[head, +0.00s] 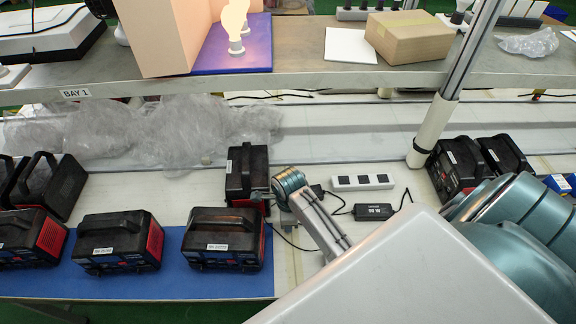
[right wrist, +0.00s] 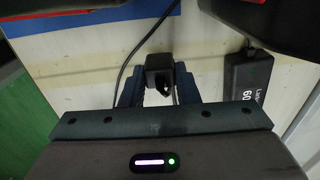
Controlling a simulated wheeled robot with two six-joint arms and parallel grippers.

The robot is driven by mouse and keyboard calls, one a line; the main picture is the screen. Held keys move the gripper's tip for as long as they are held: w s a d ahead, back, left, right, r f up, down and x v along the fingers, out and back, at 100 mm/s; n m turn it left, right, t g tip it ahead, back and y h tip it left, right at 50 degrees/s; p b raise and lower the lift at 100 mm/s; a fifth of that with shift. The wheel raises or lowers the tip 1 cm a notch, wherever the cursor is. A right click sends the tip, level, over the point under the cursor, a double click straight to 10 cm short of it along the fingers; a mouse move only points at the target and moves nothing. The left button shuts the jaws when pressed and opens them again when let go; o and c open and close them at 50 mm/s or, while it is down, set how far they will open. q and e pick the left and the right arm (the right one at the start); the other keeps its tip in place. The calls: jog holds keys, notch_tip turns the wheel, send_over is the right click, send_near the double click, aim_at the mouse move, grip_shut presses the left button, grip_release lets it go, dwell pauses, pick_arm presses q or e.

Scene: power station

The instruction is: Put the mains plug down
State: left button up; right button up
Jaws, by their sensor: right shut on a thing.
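The mains plug (right wrist: 159,70) is a small black block in the right wrist view, with a dark cable running up from beside it. My right gripper (right wrist: 158,92) is shut on it, one dark blue finger on each side. The plug is over or on the pale bench surface; I cannot tell whether it touches. In the head view my right forearm reaches over the bench, and the plug cannot be made out clearly. My left gripper is in neither view.
A white socket strip (head: 362,183) and a black power adapter (head: 376,211) lie right of my wrist; the adapter also shows in the right wrist view (right wrist: 247,80). Several black-and-red units (head: 120,243) stand at left, some on a blue mat (head: 180,287). A shelf runs behind.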

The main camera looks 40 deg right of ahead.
jog(key=shift+d+f, duration=0.1)
jog(key=shift+f, duration=0.3)
jog(key=shift+f, duration=0.1)
jog(key=shift+f, duration=0.25)
jog(key=o, duration=1.1)
